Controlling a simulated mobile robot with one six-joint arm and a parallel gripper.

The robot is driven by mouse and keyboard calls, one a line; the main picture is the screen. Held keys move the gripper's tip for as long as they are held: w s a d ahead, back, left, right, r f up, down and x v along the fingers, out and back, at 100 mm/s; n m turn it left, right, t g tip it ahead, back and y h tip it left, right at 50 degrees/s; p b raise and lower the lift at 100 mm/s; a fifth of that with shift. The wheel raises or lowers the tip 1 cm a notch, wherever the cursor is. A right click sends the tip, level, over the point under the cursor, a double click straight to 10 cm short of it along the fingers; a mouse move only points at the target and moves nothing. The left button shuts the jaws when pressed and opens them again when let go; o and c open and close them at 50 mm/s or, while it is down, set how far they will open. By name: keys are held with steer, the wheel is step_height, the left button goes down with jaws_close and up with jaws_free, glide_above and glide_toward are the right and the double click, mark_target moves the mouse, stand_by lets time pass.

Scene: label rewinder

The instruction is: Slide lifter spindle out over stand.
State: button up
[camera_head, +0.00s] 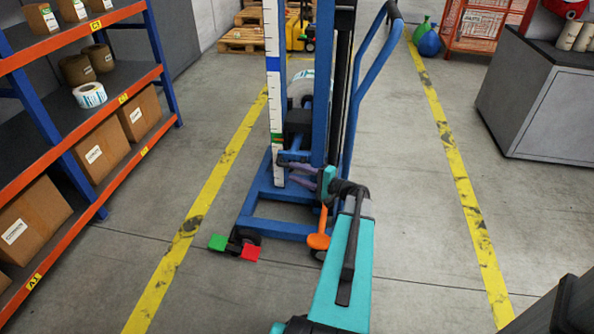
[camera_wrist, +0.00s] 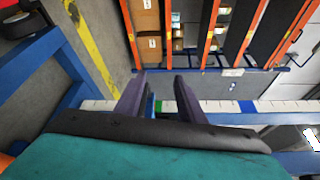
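The lifter has a blue frame (camera_head: 247,207) on wheels, a mast with a white scale (camera_head: 273,100) and a black block (camera_head: 297,122) on the mast. A white roll (camera_head: 303,82) shows partly behind the mast; the spindle itself is hidden or not distinguishable. I cannot pick out the stand. My gripper (camera_head: 291,170) is in front of the lower mast. In the wrist view its two purple fingers (camera_wrist: 158,88) are apart, with part of the blue frame and the scale's green mark (camera_wrist: 166,107) showing between them. I see nothing gripped.
A green pedal (camera_head: 217,242) and a red pedal (camera_head: 250,252) sit at the lifter's foot, with an orange pedal (camera_head: 318,241) nearby. A shelf rack (camera_head: 75,165) with boxes stands left, a grey cabinet (camera_head: 540,105) right. Floor between the yellow lines is mostly clear.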

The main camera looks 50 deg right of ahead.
steer(key=shift+a, duration=0.1)
stand_by(0.4)
steer(key=s+d+f+n+t+b, duration=0.1)
steer(key=s+d+f+n+b, duration=0.3)
steer(key=b, duration=0.9)
steer(key=d+f, duration=0.2)
steer(key=d, duration=0.2)
steer(key=shift+s+t+b, duration=0.15)
steer(key=shift+t+b, duration=0.15)
steer(key=shift+t, duration=0.1)
steer(key=shift+a, duration=0.1)
steer(key=w+b, duration=0.1)
steer(key=w, duration=0.3)
steer(key=w+a+b, duration=0.1)
steer(key=w, duration=0.3)
steer(key=w+a+b, duration=0.1)
steer(key=w+b, duration=0.1)
steer(key=w, duration=0.2)
steer(key=shift+r, duration=0.25)
steer(key=shift+w+a+r, duration=0.15)
steer(key=shift+w+r, duration=0.05)
steer(key=shift+w, duration=0.65)
steer(key=shift+c, duration=0.2)
jaws_close()
